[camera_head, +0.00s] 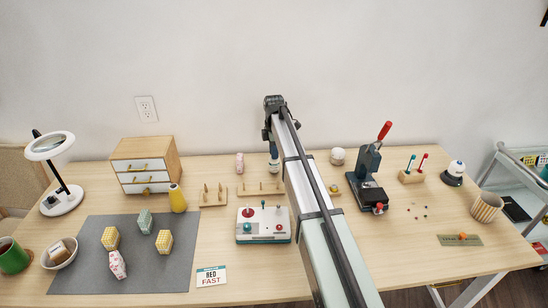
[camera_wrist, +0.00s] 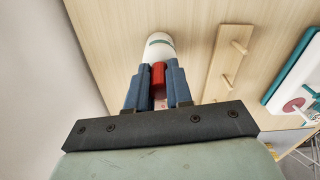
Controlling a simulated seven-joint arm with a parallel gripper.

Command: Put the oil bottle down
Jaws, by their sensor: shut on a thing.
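My gripper (camera_wrist: 158,88) has two blue fingers shut on the red top of the oil bottle. The oil bottle (camera_wrist: 158,44) is white with a grey-green band, and its body extends past the fingertips toward the wooden tabletop. In the head view my gripper (camera_head: 274,157) is at the back of the table, near the wall, and the oil bottle (camera_head: 274,168) shows only as a small pale piece below the fingers. I cannot tell whether its base touches the table.
Peg racks (camera_head: 213,198) stand left of and in front of my gripper. A pink spool-like item (camera_head: 239,162) is just left. A white control box (camera_head: 263,226) lies in front. A white round item (camera_head: 337,156) and a black press (camera_head: 370,190) stand right. The wall is close behind.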

